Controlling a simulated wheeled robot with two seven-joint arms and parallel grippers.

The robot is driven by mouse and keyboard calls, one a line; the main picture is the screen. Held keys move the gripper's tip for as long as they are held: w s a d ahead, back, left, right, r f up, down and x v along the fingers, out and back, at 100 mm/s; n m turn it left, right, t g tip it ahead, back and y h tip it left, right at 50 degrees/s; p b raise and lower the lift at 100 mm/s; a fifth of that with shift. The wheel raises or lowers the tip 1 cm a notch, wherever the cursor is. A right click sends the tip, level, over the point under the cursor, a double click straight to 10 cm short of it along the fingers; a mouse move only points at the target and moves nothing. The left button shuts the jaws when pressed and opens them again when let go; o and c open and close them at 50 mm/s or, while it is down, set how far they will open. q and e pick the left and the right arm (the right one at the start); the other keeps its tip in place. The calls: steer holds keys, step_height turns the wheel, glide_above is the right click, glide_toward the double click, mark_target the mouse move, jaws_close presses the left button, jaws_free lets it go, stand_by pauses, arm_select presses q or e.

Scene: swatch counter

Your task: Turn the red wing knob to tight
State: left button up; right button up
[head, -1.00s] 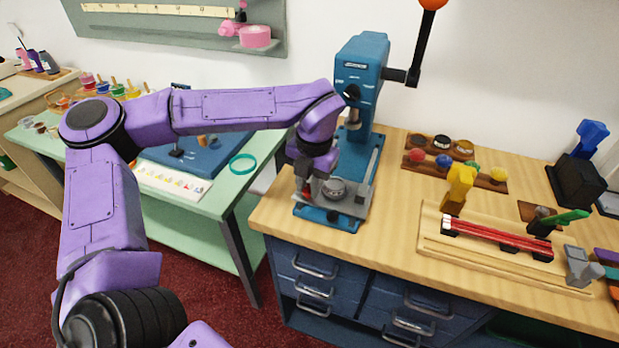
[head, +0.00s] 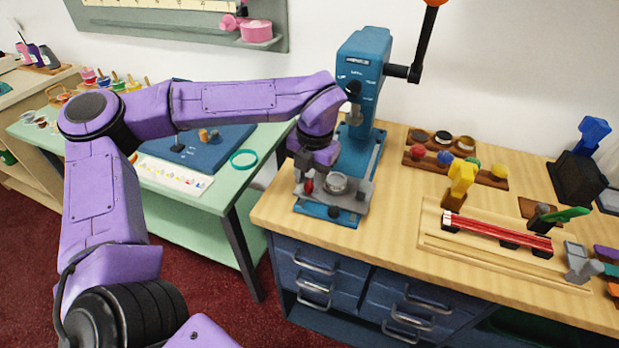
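The red wing knob (head: 308,186) is at the left side of the grey clamp on the blue press (head: 361,75), beside a round metal cup (head: 337,183). My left gripper (head: 303,174) points down right at the knob, with its fingers close around or just behind it. The fingers are small and partly hidden by the purple wrist, so I cannot tell whether they grip the knob. My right gripper is not in view.
The press has a lever with an orange ball (head: 433,2) at upper right. Racks of colored balls sit behind. A green table (head: 190,200) is at left.

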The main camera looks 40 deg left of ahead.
mark_target(308, 188)
arm_select(q)
step_height(308, 188, up, 10)
steer(key=shift+d, duration=0.4)
steer(key=shift+o, duration=1.2)
steer(key=shift+f, duration=0.3)
steer(key=f+n, duration=0.1)
steer(key=f, duration=0.2)
steer(key=s+f+n+b, duration=0.1)
steer(key=f+n, duration=0.1)
steer(key=f, duration=0.1)
steer(key=f+n+h, duration=0.1)
steer(key=f+n, duration=0.1)
steer(key=f, duration=0.2)
steer(key=shift+s+a+b, duration=0.1)
steer(key=shift+s+b, duration=0.05)
steer(key=shift+b, duration=0.15)
